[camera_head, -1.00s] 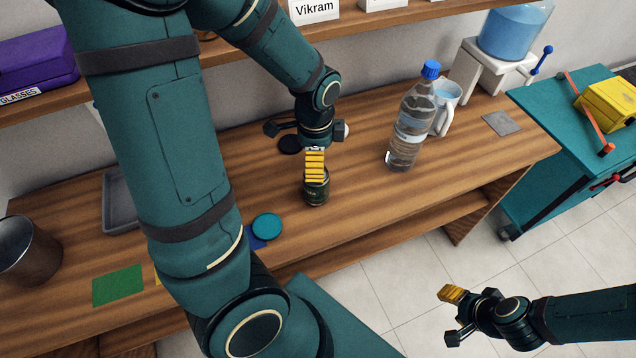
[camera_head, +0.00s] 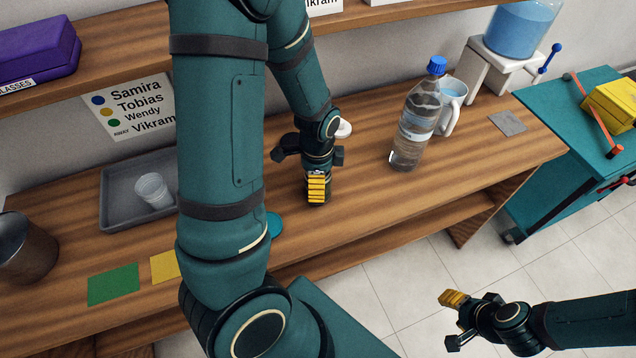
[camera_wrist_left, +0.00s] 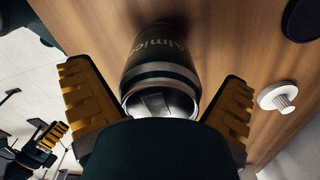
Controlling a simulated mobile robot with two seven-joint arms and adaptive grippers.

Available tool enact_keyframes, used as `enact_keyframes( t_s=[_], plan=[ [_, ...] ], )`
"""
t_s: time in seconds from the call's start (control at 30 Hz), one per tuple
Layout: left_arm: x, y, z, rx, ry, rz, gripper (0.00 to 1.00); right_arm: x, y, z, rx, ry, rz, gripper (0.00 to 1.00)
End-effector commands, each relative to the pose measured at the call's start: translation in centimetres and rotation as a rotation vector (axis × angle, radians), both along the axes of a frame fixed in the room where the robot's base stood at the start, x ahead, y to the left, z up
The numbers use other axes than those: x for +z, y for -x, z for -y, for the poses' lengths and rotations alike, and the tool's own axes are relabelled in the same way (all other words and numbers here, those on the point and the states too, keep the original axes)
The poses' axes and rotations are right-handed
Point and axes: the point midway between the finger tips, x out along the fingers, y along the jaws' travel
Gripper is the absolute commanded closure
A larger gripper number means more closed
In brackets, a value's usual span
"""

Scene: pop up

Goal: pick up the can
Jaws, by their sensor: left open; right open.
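The can (camera_wrist_left: 160,62) is dark with a pale band and lettering, and its metal end faces the left wrist camera. In that view it stands between the two yellow finger pads of my left gripper (camera_wrist_left: 158,105), which are apart on either side of it. In the head view my left gripper (camera_head: 317,188) is low over the tabletop near its front edge, and it hides most of the can. My right gripper (camera_head: 455,302) is open and empty, out over the tiled floor at the lower right.
A water bottle (camera_head: 414,125) and a white mug (camera_head: 450,108) stand right of the left gripper on the wooden table (camera_head: 360,200).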

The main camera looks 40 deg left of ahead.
Motion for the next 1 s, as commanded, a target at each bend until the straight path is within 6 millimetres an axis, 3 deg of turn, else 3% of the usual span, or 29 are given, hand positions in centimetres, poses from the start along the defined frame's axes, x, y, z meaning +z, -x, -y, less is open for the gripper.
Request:
enact_keyframes(
  t_s=[0.07, 0.27, 0.67, 0.77, 1.0],
  plan=[
    [0.0, 0.0, 0.0, 0.0, 0.0, 0.0, 0.04, 0.0, 0.0, 0.0, 0.0, 0.0, 0.0, 0.53],
    [0.0, 0.0, 0.0, 0.0, 0.0, 0.0, 0.74, 0.0, 0.0, 0.0, 0.0, 0.0, 0.0, 0.53],
    [0.3, 0.0, 0.0, 0.0, 0.001, 0.001, 0.75, 0.1, 0.0, 0.0, 0.0, 0.0, 0.0, 0.53],
    [1.4, -0.1, 0.0, 0.0, 0.0, 0.004, 0.75, 0.4, 0.0, 0.0, 0.0, -0.001, 0.001, 0.53],
    [6.1, -0.1, 0.0, 0.001, 0.001, 0.006, 0.75, 1.7, 0.0, 0.1, -0.001, -0.003, 0.002, 0.53]
  ],
)
